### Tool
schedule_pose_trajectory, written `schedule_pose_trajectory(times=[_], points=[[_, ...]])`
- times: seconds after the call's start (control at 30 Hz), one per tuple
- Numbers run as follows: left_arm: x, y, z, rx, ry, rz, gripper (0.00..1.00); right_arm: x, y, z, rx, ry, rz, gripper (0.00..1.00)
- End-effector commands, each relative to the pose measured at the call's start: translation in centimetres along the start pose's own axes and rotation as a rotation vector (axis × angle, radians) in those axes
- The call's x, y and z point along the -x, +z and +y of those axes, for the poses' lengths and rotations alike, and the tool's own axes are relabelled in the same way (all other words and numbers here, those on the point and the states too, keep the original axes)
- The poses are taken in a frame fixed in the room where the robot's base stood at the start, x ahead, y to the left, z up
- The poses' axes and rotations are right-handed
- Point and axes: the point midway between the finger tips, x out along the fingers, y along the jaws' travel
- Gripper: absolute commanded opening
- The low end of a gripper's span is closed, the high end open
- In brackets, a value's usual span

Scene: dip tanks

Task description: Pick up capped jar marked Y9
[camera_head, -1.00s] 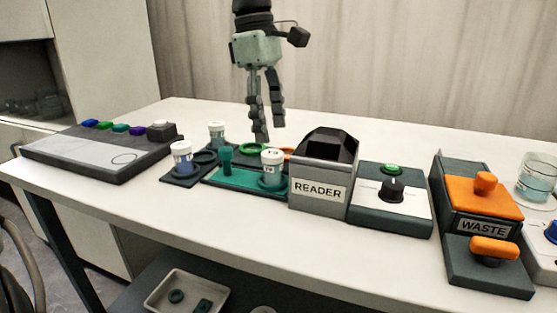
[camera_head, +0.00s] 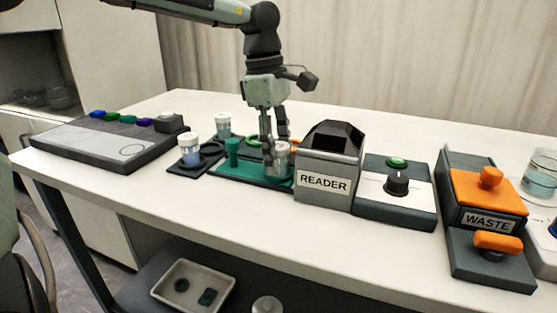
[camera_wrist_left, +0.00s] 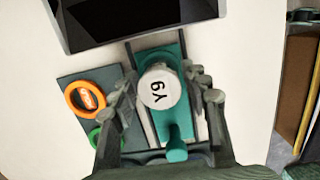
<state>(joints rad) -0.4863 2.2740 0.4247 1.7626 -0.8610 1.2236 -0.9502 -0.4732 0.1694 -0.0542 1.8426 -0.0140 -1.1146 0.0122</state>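The capped jar marked Y9 (camera_wrist_left: 158,88) shows from above in the left wrist view, its white round cap bearing black letters. It stands on a teal board (camera_wrist_left: 173,57). My left gripper (camera_wrist_left: 162,90) points down with one finger on each side of the jar, open, with gaps visible beside the cap. In the head view the left gripper (camera_head: 275,152) is down at the jar (camera_head: 283,163), and its fingers partly hide it. My right gripper is in neither view.
The reader (camera_head: 325,180) stands close to the right of the jar. A teal peg (camera_head: 232,153) stands on the board to its left. Two other capped jars (camera_head: 189,150) (camera_head: 222,126) stand further left. An orange ring (camera_wrist_left: 87,99) and green ring lie beside the board.

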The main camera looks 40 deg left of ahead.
Motion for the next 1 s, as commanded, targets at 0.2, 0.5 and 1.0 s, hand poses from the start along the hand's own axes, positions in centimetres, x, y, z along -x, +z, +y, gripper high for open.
schedule_pose_trajectory(times=[0.2, 0.5, 1.0], points=[[0.0, 0.0, 0.0, 0.0, 0.0, 0.0, 0.15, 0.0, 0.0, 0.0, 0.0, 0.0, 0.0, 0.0], [0.1, 0.0, 0.0, 0.0, 0.001, 0.0, 0.04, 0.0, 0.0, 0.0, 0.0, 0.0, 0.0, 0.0], [5.4, -0.7, -0.8, 0.001, 0.006, -0.004, 0.04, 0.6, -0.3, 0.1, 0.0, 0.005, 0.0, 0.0]])
